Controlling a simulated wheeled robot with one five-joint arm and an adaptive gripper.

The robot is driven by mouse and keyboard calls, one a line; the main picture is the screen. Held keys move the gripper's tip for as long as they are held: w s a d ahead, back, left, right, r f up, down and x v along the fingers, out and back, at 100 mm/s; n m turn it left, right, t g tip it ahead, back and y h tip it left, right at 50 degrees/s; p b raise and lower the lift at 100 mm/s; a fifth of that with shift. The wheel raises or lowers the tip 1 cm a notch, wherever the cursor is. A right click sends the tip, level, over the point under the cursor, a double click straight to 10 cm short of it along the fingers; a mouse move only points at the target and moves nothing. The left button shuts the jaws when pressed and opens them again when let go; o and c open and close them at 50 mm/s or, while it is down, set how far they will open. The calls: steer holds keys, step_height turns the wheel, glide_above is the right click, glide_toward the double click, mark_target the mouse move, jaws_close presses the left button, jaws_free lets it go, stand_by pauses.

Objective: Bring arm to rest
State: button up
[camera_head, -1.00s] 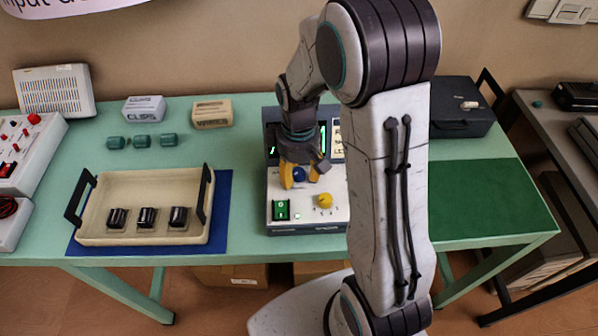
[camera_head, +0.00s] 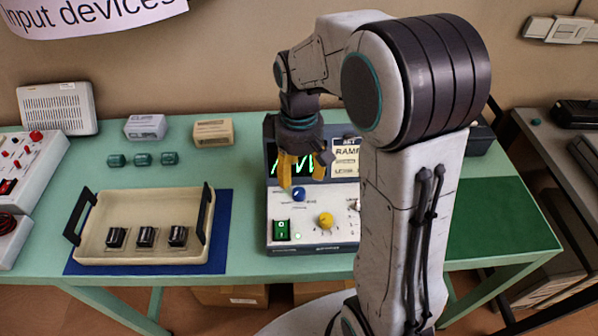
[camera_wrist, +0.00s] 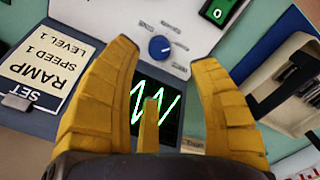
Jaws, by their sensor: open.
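My gripper (camera_head: 298,180) is open, with yellow fingers and nothing between them. In the head view it hangs above a white and dark-blue device, in front of the device's screen. In the wrist view the spread fingers of my gripper (camera_wrist: 160,85) frame the blue knob (camera_wrist: 159,47) and the screen (camera_wrist: 150,105), which shows a green zigzag trace. The fingers look apart from the blue knob. The device panel (camera_head: 345,233) also carries a yellow knob (camera_head: 325,220) and a green switch (camera_head: 281,230). My arm hides the device's right edge.
A beige tray (camera_head: 95,212) with black handles holds several black parts on a blue mat (camera_head: 224,235) at left. Teal cylinders (camera_head: 142,160) and two small boxes (camera_head: 213,132) lie behind it. A green mat (camera_head: 500,225) is clear at right.

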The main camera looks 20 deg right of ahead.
stand_by(0.6)
steer(key=shift+m, duration=0.8)
steer(key=s+f+m, duration=0.1)
steer(key=s+f, duration=0.1)
steer(key=s, duration=0.1)
steer(key=shift+m+g, duration=0.4)
steer(key=shift+m, duration=0.8)
steer(key=s, duration=0.3)
steer(key=s+r, duration=0.1)
steer(key=s, duration=0.2)
steer(key=shift+r, duration=0.1)
steer(key=s+r+t+p, duration=0.3)
steer(key=s+r, duration=0.4)
steer(key=r, duration=0.3)
steer(key=shift+t, duration=0.6)
steer(key=shift+d, duration=0.1)
